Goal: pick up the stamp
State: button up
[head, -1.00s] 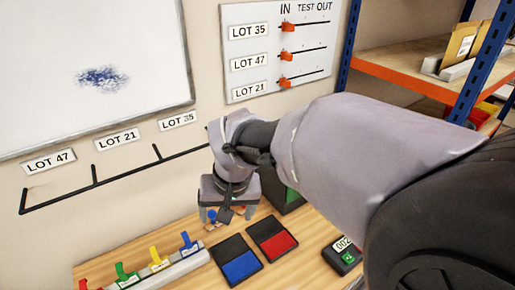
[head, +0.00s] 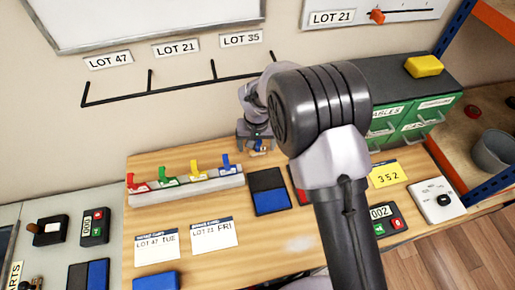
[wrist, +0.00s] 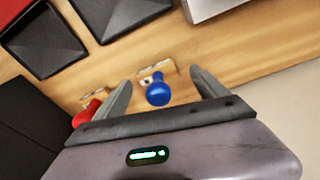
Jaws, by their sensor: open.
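A stamp with a round blue knob (wrist: 157,92) and a pale wooden base stands on the wooden bench in the wrist view. My gripper (wrist: 161,78) is open, with one finger on either side of this stamp; I see no clear contact. A second stamp with a red knob (wrist: 86,112) stands just outside the left finger and is partly hidden by it. In the head view my gripper (head: 256,145) is low at the back of the bench, and a small blue part of the stamp (head: 258,149) shows between its fingers.
A blue ink pad (head: 271,200) lies in front of my gripper, and a red one is mostly hidden behind my arm. A rack (head: 190,187) with several coloured clips stands to the left. A green drawer cabinet (head: 437,117) stands to the right, near the wall.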

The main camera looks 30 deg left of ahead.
jog(key=shift+w+f, duration=0.15)
jog(key=shift+f, duration=0.25)
jog(key=shift+r, duration=0.15)
jog(key=shift+c, duration=0.9)
jog(key=c, duration=1.2)
notch_tip(320, 180, up, 7)
jog(key=shift+d+r+p, duration=0.1)
jog(key=shift+r+p, duration=0.1)
jog(key=shift+p, duration=0.7)
jog(key=shift+c, duration=0.2)
jog(key=s+d, duration=0.4)
jog(key=s, duration=0.1)
jog(key=s+d, duration=0.4)
jog(key=s, duration=0.1)
jog(key=s+d, duration=0.4)
jog(key=s, duration=0.1)
jog(key=shift+s+d+f, duration=0.2)
jog(key=shift+d, duration=0.2)
